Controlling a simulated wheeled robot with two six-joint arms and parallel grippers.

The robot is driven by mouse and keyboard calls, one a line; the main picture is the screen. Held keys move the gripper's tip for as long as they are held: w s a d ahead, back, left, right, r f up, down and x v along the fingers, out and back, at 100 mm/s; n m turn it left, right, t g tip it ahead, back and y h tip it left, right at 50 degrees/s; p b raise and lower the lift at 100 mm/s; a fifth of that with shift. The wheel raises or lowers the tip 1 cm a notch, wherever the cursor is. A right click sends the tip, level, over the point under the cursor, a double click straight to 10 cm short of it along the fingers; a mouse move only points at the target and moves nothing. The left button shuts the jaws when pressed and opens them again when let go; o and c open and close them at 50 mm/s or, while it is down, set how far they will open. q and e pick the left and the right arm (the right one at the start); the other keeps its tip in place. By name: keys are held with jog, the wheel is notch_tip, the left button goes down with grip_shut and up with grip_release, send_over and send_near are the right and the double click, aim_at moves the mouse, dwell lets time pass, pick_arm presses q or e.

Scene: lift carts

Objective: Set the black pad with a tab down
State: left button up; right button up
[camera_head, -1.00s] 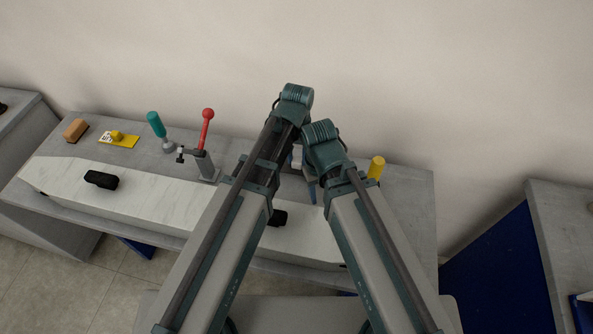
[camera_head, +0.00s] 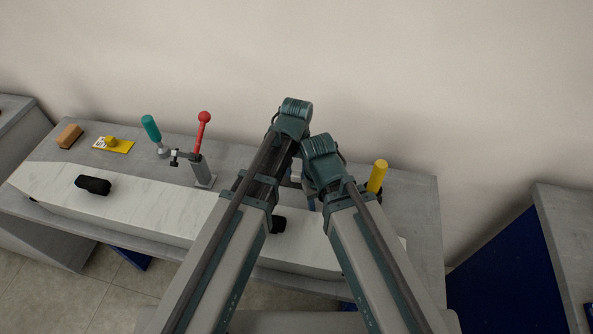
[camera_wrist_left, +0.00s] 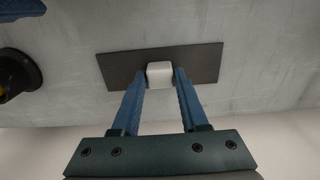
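The black pad with a tab (camera_wrist_left: 205,62) is a flat dark plate with a pale block-shaped tab (camera_wrist_left: 160,75) in the left wrist view. My left gripper (camera_wrist_left: 161,80) has its two blue fingers on either side of the tab, closed on it. The pad is over the grey bench top; I cannot tell whether it touches it.
A yellow cylinder (camera_head: 377,176) stands right of my arms on the bench (camera_head: 412,215). A red-handled clamp (camera_head: 203,150), a teal-handled tool (camera_head: 152,130), a yellow piece (camera_head: 115,145) and a brown block (camera_head: 69,136) stand left. A long pale board (camera_head: 150,205) with black grips lies in front.

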aim_at(297, 173)
pick_arm(q)
jog(key=o, duration=0.3)
jog(key=shift+r, duration=0.15)
pick_arm(e)
jog(key=shift+r, duration=0.15)
pick_arm(q)
notch_tip(297, 173, up, 12)
jog(key=p, duration=1.2)
pick_arm(e)
notch_tip(297, 173, up, 12)
